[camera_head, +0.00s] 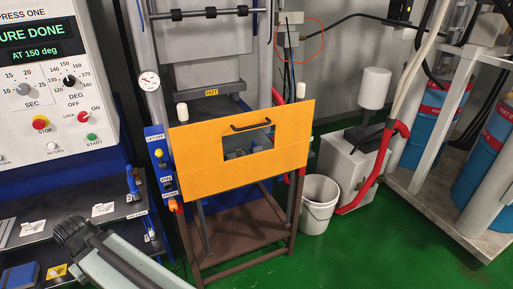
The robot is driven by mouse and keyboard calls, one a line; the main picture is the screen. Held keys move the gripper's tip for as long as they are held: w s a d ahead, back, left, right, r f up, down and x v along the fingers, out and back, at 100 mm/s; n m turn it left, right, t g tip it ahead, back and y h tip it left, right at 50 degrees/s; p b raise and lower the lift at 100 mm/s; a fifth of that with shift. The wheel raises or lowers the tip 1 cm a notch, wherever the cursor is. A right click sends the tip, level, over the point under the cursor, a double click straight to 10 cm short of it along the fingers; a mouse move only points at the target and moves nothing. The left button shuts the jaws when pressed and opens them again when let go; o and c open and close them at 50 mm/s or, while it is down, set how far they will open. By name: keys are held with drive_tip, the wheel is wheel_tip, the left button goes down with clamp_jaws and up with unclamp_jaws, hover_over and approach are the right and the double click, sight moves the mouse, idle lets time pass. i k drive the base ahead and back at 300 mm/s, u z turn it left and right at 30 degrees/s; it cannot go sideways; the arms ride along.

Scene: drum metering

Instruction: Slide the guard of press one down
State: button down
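The guard (190,160) of press one is an orange panel across the front of the press, at the middle of the head view. It has a black handle (250,126) near its top edge and a cut-out window below that. Grey parts show through the window. The guard's lower edge hangs above the brown lower shelf of the stand (240,242). A grey arm link of mine with a dark end enters at the bottom left, apart from the guard. My gripper's fingers are not in view. Nothing is seen touching the handle.
The control panel (45,85) at left reads "URE DONE" and "AT 150 deg". A HOT label (211,92) sits above the guard. A white bucket (318,204), grey box (347,165) and red hose (380,170) stand right. Green floor (350,255) is clear in front.

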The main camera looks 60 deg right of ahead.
sight(197, 149)
drive_tip(key=u, duration=2)
drive_tip(key=i, duration=0.6)
drive_tip(key=z, duration=4.1)
drive_tip(key=i, duration=0.55)
drive_tip(key=z, duration=1.05)
